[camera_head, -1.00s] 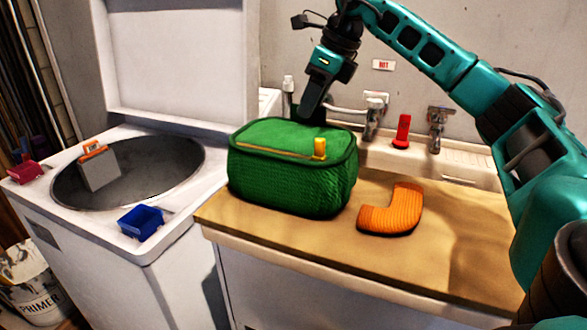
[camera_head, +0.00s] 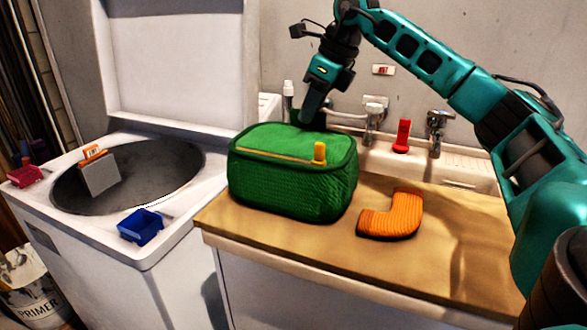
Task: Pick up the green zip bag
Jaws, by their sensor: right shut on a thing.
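The green zip bag (camera_head: 290,181) is a boxy, quilted bag with a yellow zip and a yellow pull tab on top. It rests upright on the wooden counter, near its left end. My right gripper (camera_head: 312,118) reaches down from above at the bag's back top edge and is shut on the bag there. Its fingertips are partly hidden behind the bag's top. My left gripper is not in view.
An orange bent knitted piece (camera_head: 394,214) lies on the counter (camera_head: 455,245) right of the bag. A sink with taps (camera_head: 437,130) and a red object (camera_head: 402,135) are behind. An open washer (camera_head: 185,230) stands left, with a blue tray (camera_head: 141,226) on its rim.

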